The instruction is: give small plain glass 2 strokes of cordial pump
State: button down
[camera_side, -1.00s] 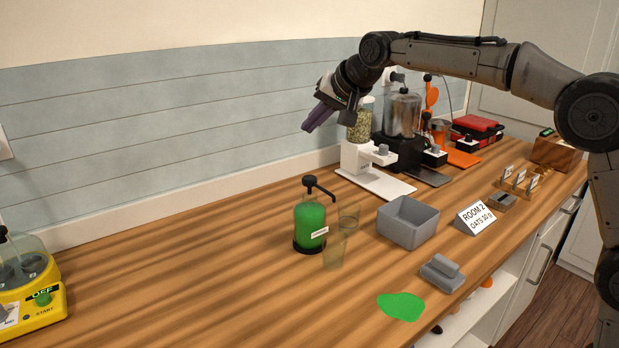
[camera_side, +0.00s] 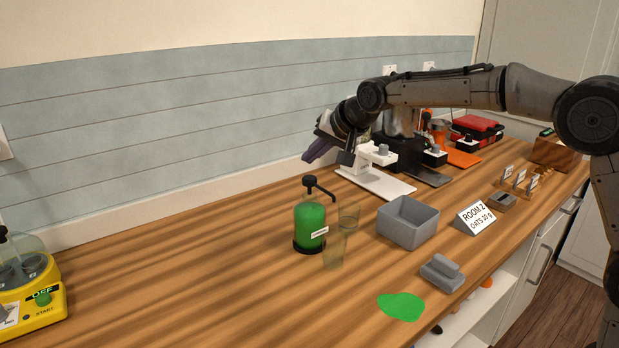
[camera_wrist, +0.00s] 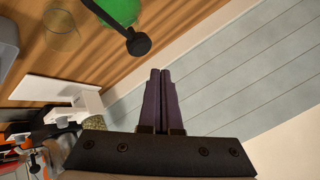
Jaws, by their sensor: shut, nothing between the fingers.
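The cordial pump (camera_side: 309,223) is a green-filled bottle with a black pump head and a spout pointing right. It stands upright on the wooden counter; its black head (camera_wrist: 138,44) shows in the wrist view. Two clear glasses stand beside it: one (camera_side: 334,250) in front, one (camera_side: 349,217) to the right under or near the spout. I cannot tell for sure which is the small plain one. One glass (camera_wrist: 62,32) shows in the wrist view. My gripper (camera_side: 307,157) is shut and empty, above and behind the pump head, apart from it; its purple fingers (camera_wrist: 159,75) are together.
A grey bin (camera_side: 408,222), a sign (camera_side: 475,217) and a grey block (camera_side: 442,272) stand to the right. A green patch (camera_side: 401,306) lies in front. A white dispenser (camera_side: 376,182) stands behind. A yellow machine (camera_side: 30,290) is far left; the counter between is clear.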

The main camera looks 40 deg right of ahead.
aim_at(308, 178)
jog(key=shift+f, duration=0.9)
jog(key=shift+f, duration=0.1)
dwell(1.3)
jog(key=shift+f, duration=0.35)
jog(key=shift+s+f, duration=0.1)
jog(key=shift+f, duration=1.05)
dwell(1.1)
jog(key=shift+r, duration=1.45)
jog(key=shift+r, duration=0.1)
jog(key=shift+r, duration=2.45)
